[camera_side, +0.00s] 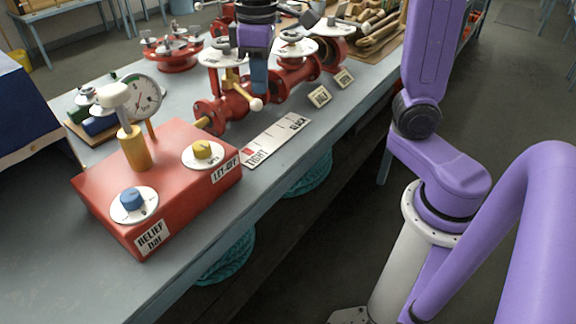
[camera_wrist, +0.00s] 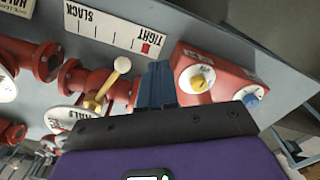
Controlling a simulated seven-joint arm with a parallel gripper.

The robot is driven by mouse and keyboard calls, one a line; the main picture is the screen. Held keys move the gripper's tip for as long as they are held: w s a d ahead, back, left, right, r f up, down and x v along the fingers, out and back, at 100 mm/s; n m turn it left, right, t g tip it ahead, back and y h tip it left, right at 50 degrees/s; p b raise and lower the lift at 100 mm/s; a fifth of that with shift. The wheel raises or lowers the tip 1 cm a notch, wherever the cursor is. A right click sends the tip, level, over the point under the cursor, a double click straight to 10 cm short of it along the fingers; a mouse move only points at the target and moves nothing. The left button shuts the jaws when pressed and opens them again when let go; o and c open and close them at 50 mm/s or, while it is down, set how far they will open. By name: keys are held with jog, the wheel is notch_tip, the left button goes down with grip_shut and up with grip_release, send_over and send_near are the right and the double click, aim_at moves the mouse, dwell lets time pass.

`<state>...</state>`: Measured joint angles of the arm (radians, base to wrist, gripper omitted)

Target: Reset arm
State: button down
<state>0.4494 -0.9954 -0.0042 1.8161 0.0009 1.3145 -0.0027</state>
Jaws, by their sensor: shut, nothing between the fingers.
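My gripper (camera_side: 259,84) hangs over the bench beside the red pipework (camera_side: 290,82); its dark blue fingers are shut with nothing between them. In the wrist view the shut fingers (camera_wrist: 157,84) sit between a cream-knobbed lever (camera_wrist: 112,78) and the red box (camera_wrist: 222,65). In the side view the same lever's cream knob (camera_side: 256,104) is just below the fingertips. Whether the fingers touch the lever I cannot tell. My purple arm comes in from the right.
The red box (camera_side: 110,195) carries a blue knob (camera_side: 132,199), a yellow knob (camera_side: 202,150) and a gauge (camera_side: 143,98). A SLACK/TIGHT plate (camera_side: 276,140) lies at the bench's front edge. Red fittings (camera_side: 172,55) and a tray of tools (camera_side: 375,35) stand behind. The near left bench (camera_side: 50,265) is clear.

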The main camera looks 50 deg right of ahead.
jog(key=s+d+f+n, duration=0.2)
jog(key=s+f, duration=0.3)
jog(key=s, duration=0.5)
jog(key=s+d+f+n, duration=0.2)
jog(key=s+f+n, duration=0.2)
jog(key=s, duration=0.7)
jog(key=shift+f, duration=0.7)
